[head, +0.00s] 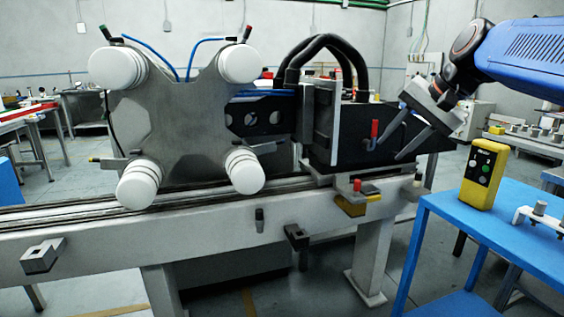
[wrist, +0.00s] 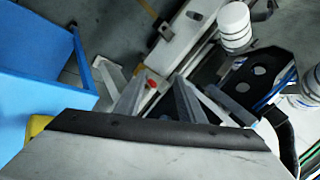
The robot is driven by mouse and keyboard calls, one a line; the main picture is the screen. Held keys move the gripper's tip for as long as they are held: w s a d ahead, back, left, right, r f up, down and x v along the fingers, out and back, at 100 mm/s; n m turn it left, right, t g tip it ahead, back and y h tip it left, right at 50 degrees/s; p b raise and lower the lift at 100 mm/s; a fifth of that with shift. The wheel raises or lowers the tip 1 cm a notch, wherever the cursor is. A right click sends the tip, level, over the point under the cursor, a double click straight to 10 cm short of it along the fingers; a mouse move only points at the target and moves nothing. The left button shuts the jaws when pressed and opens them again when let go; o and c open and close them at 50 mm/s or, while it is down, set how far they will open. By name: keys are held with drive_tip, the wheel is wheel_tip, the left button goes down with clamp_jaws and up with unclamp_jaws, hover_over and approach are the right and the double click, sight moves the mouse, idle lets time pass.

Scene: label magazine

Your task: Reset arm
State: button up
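My gripper (head: 384,151) is at the right in the head view, in front of the black box (head: 340,140) of the label magazine. Its two fingers point down and left and stand apart, with nothing seen held. A red-tipped lever (head: 374,130) on the box is close to the fingertips; I cannot tell whether they touch it. In the wrist view its red tip (wrist: 152,84) shows between the fingers. The magazine's grey cross-shaped plate (head: 185,120) with white rollers (head: 240,60) stands to the left, away from my gripper.
The magazine sits on a long rail (head: 110,235) with small clamps on its front. A blue table (head: 500,240) at the right holds a yellow control box (head: 484,175) and a grey bracket (head: 540,215), below my arm. Black hoses (head: 325,42) arch over the magazine.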

drive_tip(key=s+d+f+n+g+h, duration=0.1)
drive_tip(key=s+f+n+h, duration=0.3)
drive_tip(key=s+f, duration=2.1)
wheel_tip(320, 180, down, 4)
drive_tip(key=d+n, duration=0.1)
drive_tip(key=n, duration=0.2)
drive_tip(key=shift+s+f+n, duration=0.15)
drive_tip(key=shift+s+n, duration=0.25)
